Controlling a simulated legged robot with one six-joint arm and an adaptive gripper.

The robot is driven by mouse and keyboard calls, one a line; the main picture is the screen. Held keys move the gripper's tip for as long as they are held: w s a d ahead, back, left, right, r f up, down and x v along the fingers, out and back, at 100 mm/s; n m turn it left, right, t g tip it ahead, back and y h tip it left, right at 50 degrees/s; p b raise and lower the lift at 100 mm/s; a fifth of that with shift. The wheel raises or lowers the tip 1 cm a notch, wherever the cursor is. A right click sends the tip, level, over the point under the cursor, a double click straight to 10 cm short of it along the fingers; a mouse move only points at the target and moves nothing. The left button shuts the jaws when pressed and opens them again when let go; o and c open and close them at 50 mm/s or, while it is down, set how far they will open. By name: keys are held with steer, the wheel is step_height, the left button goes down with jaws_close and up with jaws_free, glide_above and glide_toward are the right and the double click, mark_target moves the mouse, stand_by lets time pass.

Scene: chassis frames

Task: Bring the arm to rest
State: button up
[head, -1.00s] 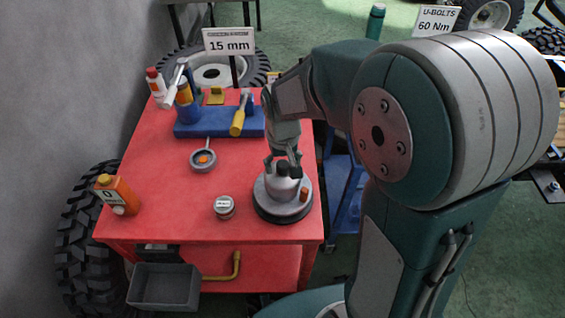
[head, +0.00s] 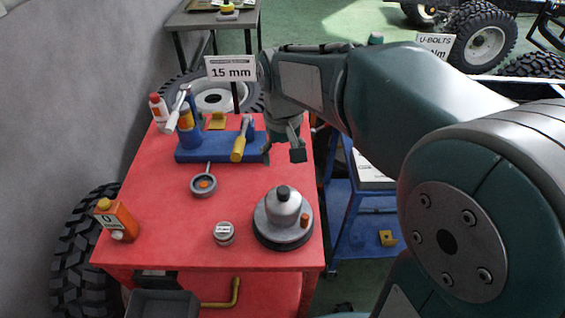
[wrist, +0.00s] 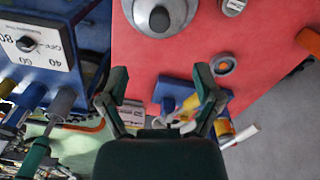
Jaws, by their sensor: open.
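My gripper (head: 283,154) is open and empty above the right back part of the red table (head: 160,205) in the head view. Its two fingers are spread apart in the wrist view (wrist: 160,95), with nothing between the tips. A grey domed device with a dark knob (head: 283,212) stands on a round base at the table's right front, apart from my gripper. It also shows at the top of the wrist view (wrist: 160,14). The blue tool block (head: 205,155) holds a yellow-handled tool (head: 239,146) left of my gripper.
A small round tin (head: 224,233), a round dish with a handle (head: 204,184) and an orange bottle (head: 117,221) stand on the table. A 15 mm sign (head: 230,68) stands behind it. A blue cart (head: 362,215) is to the right.

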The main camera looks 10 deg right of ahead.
stand_by(0.5)
steer(key=s+d+r+t, duration=0.1)
steer(key=s+d+t, duration=0.1)
steer(key=s, duration=0.5)
steer(key=s+d+r+m+t, duration=0.1)
steer(key=s+d+r+t, duration=0.1)
steer(key=s, duration=0.6)
steer(key=shift+s+d+r+t, duration=0.15)
steer(key=shift+s+d+t, duration=0.05)
steer(key=shift+d+t, duration=0.6)
